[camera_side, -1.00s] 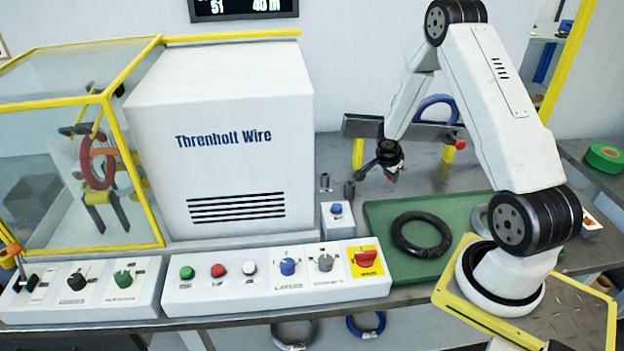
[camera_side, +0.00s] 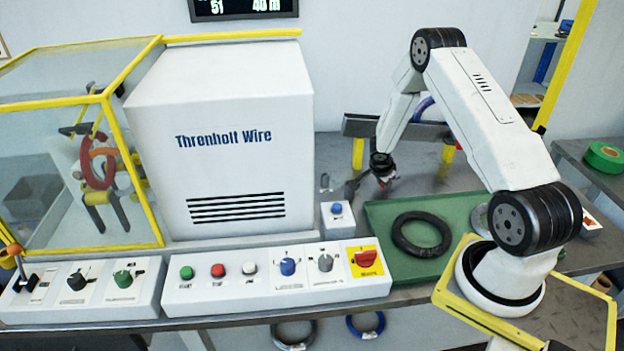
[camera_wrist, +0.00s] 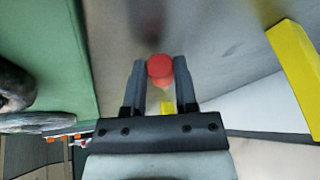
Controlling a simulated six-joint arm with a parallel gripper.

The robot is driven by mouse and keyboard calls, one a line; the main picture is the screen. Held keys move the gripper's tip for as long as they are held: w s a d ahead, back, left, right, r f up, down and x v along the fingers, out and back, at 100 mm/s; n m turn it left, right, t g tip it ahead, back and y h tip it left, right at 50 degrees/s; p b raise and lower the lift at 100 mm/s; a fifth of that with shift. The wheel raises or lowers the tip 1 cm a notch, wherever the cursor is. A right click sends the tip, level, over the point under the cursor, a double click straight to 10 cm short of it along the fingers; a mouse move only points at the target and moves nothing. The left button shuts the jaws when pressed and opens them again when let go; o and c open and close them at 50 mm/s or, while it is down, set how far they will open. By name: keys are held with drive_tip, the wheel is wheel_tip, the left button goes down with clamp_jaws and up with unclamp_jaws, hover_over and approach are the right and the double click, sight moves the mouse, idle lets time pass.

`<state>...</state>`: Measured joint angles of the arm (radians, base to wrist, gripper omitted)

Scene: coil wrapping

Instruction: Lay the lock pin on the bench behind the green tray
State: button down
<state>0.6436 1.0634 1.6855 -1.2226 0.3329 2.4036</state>
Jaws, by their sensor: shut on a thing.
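My gripper (camera_side: 384,182) is low over the bench, just behind the back left part of the green tray (camera_side: 383,213). In the wrist view, the gripper (camera_wrist: 159,75) is shut on the lock pin, whose round red head (camera_wrist: 160,69) shows between the two fingers. A small yellow part (camera_wrist: 167,107) shows below the head; the rest of the pin is hidden. The green tray edge (camera_wrist: 78,50) lies left of the fingers in the wrist view, with bare grey bench under them. I cannot tell whether the pin touches the bench.
A black coil (camera_side: 421,235) lies in the tray. A rail on yellow posts (camera_side: 358,154) stands behind my gripper; a yellow post (camera_wrist: 296,65) is at right in the wrist view. A small blue-button box (camera_side: 337,214) and short dark posts stand left. Bare bench (camera_side: 455,180) lies right.

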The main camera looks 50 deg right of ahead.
drive_tip(key=shift+f, duration=0.45)
drive_tip(key=shift+f, duration=0.2)
drive_tip(key=shift+c, duration=2)
unclamp_jaws()
drive_tip(key=shift+r, duration=0.1)
drive_tip(key=shift+a+r, duration=0.25)
drive_tip(key=shift+r, duration=0.45)
drive_tip(key=v, duration=1)
drive_tip(key=shift+r, duration=0.35)
drive_tip(key=shift+a, duration=0.1)
drive_tip(key=shift+a, duration=0.1)
